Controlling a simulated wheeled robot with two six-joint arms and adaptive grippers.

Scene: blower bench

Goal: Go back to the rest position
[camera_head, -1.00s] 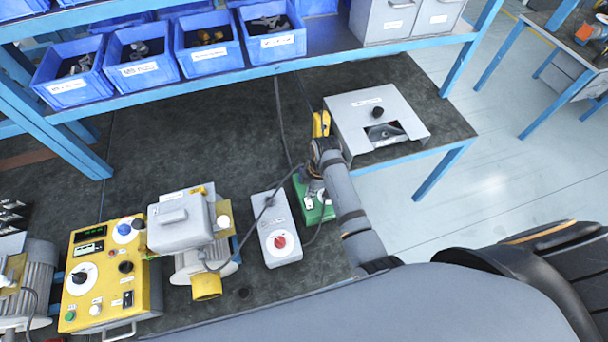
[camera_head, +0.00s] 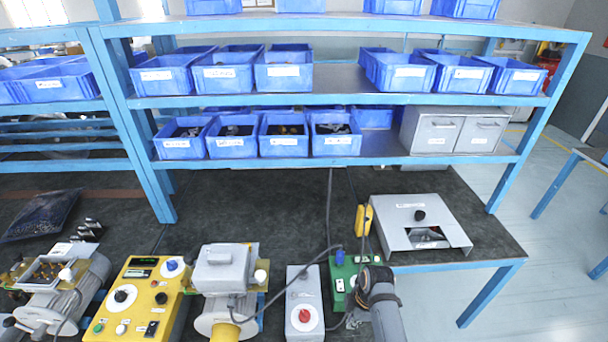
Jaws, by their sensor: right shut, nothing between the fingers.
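My right gripper (camera_head: 364,300) is at the bottom right of centre, in front of the green box (camera_head: 346,272). My grey forearm runs from it down to the bottom edge. The gripper is shut with nothing in it; its fingers are small and partly hidden by my wrist. My left gripper is not in view.
A grey switch box with a red knob (camera_head: 304,318), a grey motor unit (camera_head: 222,272) and a yellow control box (camera_head: 137,300) stand along the front. A grey metal cover (camera_head: 420,215) sits at the right. Blue bins (camera_head: 284,143) fill the shelves above. The bench middle is clear.

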